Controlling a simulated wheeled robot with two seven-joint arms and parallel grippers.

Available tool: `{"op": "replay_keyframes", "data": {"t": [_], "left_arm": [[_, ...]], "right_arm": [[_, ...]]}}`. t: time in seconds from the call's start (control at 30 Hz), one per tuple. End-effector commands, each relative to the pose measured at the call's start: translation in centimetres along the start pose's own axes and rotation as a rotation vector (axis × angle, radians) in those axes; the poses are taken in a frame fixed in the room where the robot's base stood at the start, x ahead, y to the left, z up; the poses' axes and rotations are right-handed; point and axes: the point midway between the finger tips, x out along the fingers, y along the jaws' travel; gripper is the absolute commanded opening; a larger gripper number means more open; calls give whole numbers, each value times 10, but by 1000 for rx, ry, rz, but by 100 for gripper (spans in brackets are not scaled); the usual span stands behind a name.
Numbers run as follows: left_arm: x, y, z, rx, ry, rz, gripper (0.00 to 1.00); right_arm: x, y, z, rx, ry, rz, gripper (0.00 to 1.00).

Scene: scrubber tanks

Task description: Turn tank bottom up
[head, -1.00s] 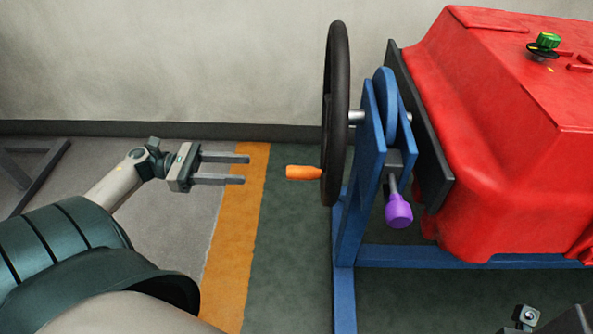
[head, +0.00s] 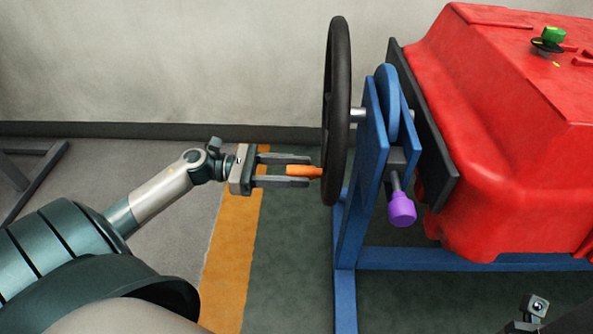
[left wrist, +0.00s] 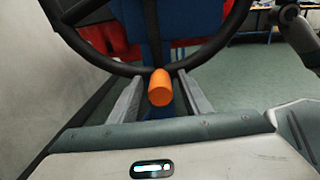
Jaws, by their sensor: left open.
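The red tank (head: 500,120) is mounted on a blue stand (head: 345,235) at the right of the head view. A black handwheel (head: 337,100) on the stand's left side carries an orange handle (head: 304,171) that points left. A purple knob (head: 401,209) hangs below the blue disc on the stand. My left gripper (head: 298,171) is open, with its two fingers on either side of the orange handle. In the left wrist view the handle (left wrist: 160,90) sits between the fingers, with a gap to each. Part of my right gripper (head: 530,314) shows at the lower right; its jaws are not clear.
A pale wall (head: 150,60) stands behind the wheel. An orange floor stripe (head: 228,260) runs beneath my left arm. A green knob (head: 553,35) is on top of the tank. A dark metal frame leg (head: 40,180) stands at the far left.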

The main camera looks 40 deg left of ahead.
Motion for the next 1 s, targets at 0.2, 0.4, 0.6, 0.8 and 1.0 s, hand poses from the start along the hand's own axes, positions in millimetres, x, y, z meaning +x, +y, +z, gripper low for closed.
{"op": "replay_keyframes", "data": {"t": [0.2,0.4,0.6,0.8,1.0], "left_arm": [[2,0,0,0,0,0,44],[2,0,0,0,0,0,27],[2,0,0,0,0,0,0],[2,-1,0,-6,0,0,0],[2,-6,2,-36,0,-1,0]], "right_arm": [[0,0,1,2,-2,2,48],[-1,0,2,2,-4,2,48],[-1,0,2,1,-4,2,48],[0,0,2,0,-3,2,48],[4,1,2,-7,-4,2,48]]}}
